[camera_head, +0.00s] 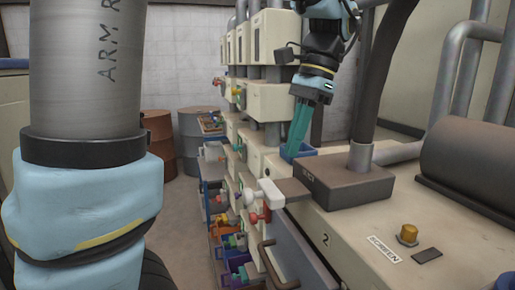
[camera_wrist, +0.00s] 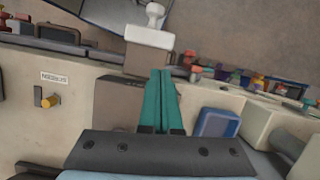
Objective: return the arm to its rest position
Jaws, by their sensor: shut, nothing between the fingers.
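My gripper (camera_head: 299,128) has long teal fingers and points down beside the dark pipe, above the top of the sack filler. Its fingers are closed together with nothing between them. In the wrist view the closed fingers (camera_wrist: 162,98) reach out over the machine's top, between a brown block and a blue tray.
A brown block (camera_head: 335,184) with a pipe and a blue tray (camera_head: 297,150) are close to my fingers. A white-handled part (camera_head: 262,198) juts out from the machine's side. A dark cylinder (camera_head: 470,165) lies at right. Drums (camera_head: 195,135) stand at the back on open floor.

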